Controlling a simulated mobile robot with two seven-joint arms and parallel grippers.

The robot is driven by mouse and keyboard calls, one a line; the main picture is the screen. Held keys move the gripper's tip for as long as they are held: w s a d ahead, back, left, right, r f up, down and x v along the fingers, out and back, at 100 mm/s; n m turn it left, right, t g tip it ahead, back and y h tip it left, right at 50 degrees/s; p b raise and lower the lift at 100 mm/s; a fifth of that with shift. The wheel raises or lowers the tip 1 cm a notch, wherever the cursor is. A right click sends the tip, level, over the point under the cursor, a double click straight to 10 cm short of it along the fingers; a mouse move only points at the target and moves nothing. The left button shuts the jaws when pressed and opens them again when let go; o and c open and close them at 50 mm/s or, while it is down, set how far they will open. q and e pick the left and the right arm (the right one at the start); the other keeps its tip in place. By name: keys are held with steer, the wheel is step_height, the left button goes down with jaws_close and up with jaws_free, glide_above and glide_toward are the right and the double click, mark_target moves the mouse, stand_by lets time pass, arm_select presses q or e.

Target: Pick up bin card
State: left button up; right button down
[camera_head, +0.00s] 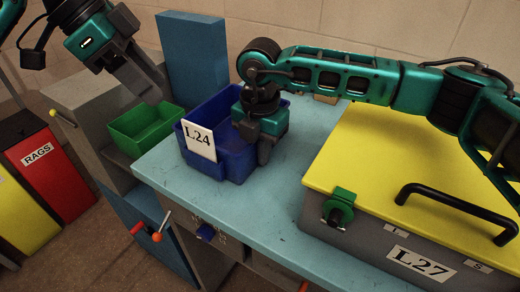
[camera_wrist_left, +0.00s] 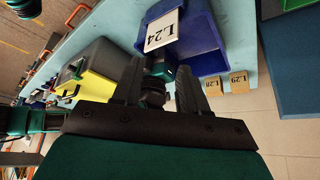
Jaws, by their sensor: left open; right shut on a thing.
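The bin card is a white card marked L24 (camera_head: 198,142), upright at the front of a blue bin (camera_head: 236,166) on the light blue bench. The card (camera_wrist_left: 163,28) and the bin (camera_wrist_left: 205,30) also show in the left wrist view. My right gripper (camera_head: 265,152) is shut on the blue bin's right wall, to the right of the card; its fingertips are partly hidden. My left gripper (camera_head: 147,92) is open and empty, up and left of the card, above the green bin. Its spread fingers (camera_wrist_left: 162,85) show in the left wrist view, apart from the card.
A green bin (camera_head: 146,128) stands left of the blue bin. A tall blue block (camera_head: 195,52) is behind. A grey case with a yellow lid (camera_head: 400,155), black handle and L27 label fills the bench's right. A red RAGS bin (camera_head: 52,172) stands at left.

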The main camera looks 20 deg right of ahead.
arm_select(q)
steer(key=shift+c, duration=0.4)
steer(key=shift+d, duration=0.15)
steer(key=shift+c, duration=0.3)
steer(key=r+m+y, duration=0.2)
steer(key=m+y, duration=0.4)
steer(key=m, duration=0.3)
glide_above(196, 126)
steer(key=shift+w+f, duration=0.1)
steer(key=shift+f, duration=5.85)
steer(key=shift+c, duration=0.2)
jaws_close()
